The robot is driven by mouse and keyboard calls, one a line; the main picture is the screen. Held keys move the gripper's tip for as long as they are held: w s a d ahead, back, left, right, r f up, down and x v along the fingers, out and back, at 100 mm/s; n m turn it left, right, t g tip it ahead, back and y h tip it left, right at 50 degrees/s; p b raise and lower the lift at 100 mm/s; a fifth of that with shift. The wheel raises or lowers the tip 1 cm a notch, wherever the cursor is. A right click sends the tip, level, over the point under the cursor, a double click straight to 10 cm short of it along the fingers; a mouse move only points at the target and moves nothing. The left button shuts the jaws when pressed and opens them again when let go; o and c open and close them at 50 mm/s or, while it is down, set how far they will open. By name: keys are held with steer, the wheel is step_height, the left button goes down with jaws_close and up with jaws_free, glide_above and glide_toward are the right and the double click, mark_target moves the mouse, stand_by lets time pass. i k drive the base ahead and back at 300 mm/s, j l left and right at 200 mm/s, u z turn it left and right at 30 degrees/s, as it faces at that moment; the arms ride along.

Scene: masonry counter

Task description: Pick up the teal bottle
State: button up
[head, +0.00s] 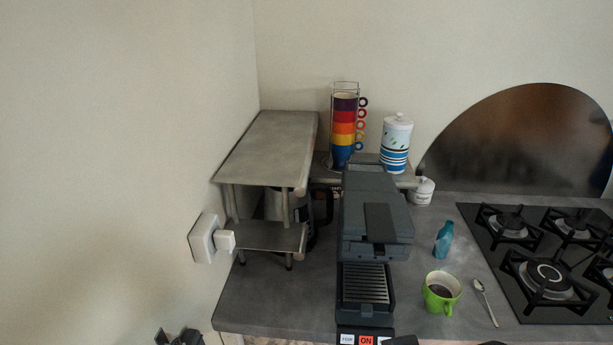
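The teal bottle (443,240) stands upright on the grey counter, between the dark coffee machine and the gas hob. It is small, with a narrow neck, and shows whole. A green mug (441,292) with dark liquid in it stands just in front of the bottle, apart from it. I cannot make out my gripper in the head view, so its place relative to the bottle does not show.
The coffee machine (378,222) stands left of the bottle. A spoon (485,303) lies right of the mug, beside the hob (548,262). A white lidded pot (423,191) is behind the bottle. A metal shelf (268,147) stands at left. Bare counter lies around the bottle.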

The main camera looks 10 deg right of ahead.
mark_target(450, 224)
steer(key=k+l+u, duration=0.25)
steer(key=l, duration=0.2)
steer(key=l+u, duration=0.3)
steer(key=l, duration=0.15)
steer(key=k+l+u, duration=0.25)
steer(key=i, duration=0.5)
